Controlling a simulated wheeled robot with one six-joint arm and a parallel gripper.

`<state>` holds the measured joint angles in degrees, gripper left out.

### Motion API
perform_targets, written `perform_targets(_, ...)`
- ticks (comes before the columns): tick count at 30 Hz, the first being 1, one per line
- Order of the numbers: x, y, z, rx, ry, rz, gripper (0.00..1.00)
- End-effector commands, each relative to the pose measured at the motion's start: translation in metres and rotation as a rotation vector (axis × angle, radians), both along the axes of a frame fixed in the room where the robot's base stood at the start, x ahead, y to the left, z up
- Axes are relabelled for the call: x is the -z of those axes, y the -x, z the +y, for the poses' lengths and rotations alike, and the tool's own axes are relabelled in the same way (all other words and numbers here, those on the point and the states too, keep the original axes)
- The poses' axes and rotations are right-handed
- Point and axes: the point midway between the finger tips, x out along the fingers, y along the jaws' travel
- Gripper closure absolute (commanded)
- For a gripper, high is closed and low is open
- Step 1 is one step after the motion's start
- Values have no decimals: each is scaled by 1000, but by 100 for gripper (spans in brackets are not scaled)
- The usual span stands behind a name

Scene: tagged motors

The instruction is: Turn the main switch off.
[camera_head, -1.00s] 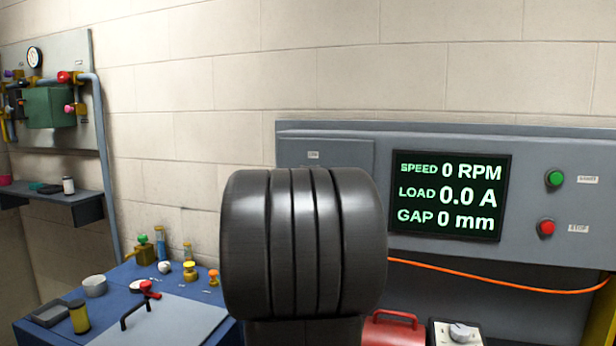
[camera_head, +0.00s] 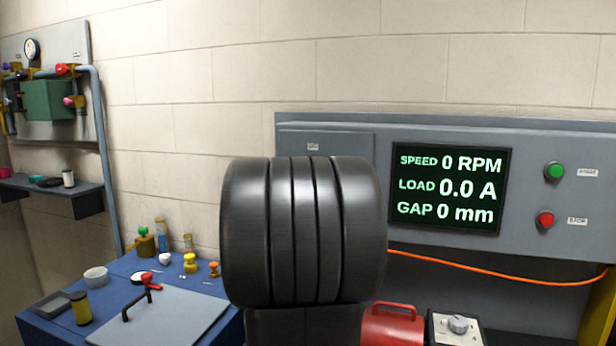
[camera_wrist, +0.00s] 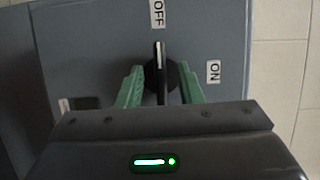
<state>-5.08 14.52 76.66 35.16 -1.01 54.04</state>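The main switch (camera_wrist: 160,75) shows in the wrist view as a round black knob with an upright handle on a grey-blue panel. The handle points up at the OFF label (camera_wrist: 157,13); the ON label (camera_wrist: 213,71) is to its right. My gripper (camera_wrist: 160,67) has its two green fingers apart, one on each side of the knob. A gap shows between each finger and the handle; whether either touches the knob's rim I cannot tell. In the head view my arm hides the switch and the gripper.
The grey cabinet's display (camera_head: 448,188) reads 0 RPM, 0.0 A and 0 mm. Green (camera_head: 554,171) and red (camera_head: 545,219) buttons are to its right. An orange cable (camera_head: 490,275) hangs below. A blue bench (camera_head: 195,278) with small parts is at left, a red-handled box (camera_head: 393,325) below.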

Motion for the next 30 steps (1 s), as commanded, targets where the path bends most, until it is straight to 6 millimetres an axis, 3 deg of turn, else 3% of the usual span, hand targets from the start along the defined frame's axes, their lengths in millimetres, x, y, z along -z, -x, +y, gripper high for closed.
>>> perform_targets(5,-1,15,-1,0,0,-2,67)
perform_targets(21,-2,112,-9,0,0,-1,67)
perform_targets(30,-1,136,-11,0,1,0,67)
